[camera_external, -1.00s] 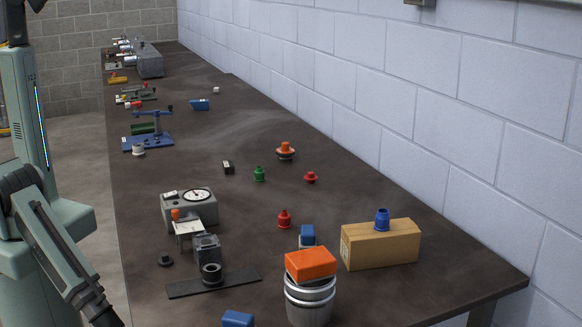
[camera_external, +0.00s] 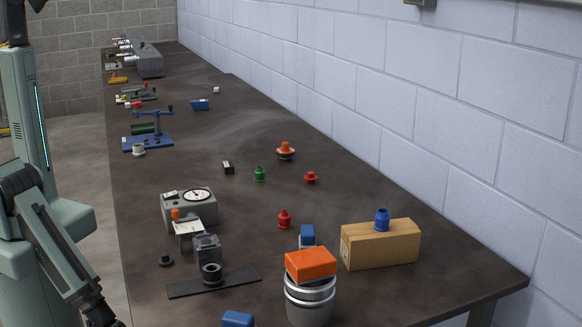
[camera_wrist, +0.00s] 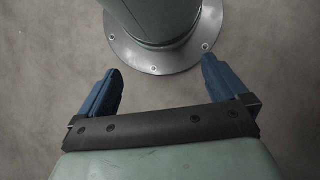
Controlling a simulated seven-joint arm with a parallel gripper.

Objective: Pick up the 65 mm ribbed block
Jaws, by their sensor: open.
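No block in view can be made out for certain as the 65 mm ribbed block. Block-like things on the bench include an orange block (camera_external: 310,264) lying on top of a silver can (camera_external: 310,301), and a dark grey block (camera_external: 207,248) behind a black ring-shaped part. A small blue block (camera_external: 307,236) and another blue block (camera_external: 238,319) at the bottom edge also show. My gripper (camera_wrist: 160,65) is open and empty in the wrist view, its two blue fingers wide apart above the floor. In the external view its fingers are not visible.
A long dark bench (camera_external: 330,205) runs along a white block wall. A tan box (camera_external: 380,245) with a blue knob on it stands at the right. A grey gauge box (camera_external: 190,208) and a blue fixture (camera_external: 148,142) stand along the left side. The bench middle is mostly clear.

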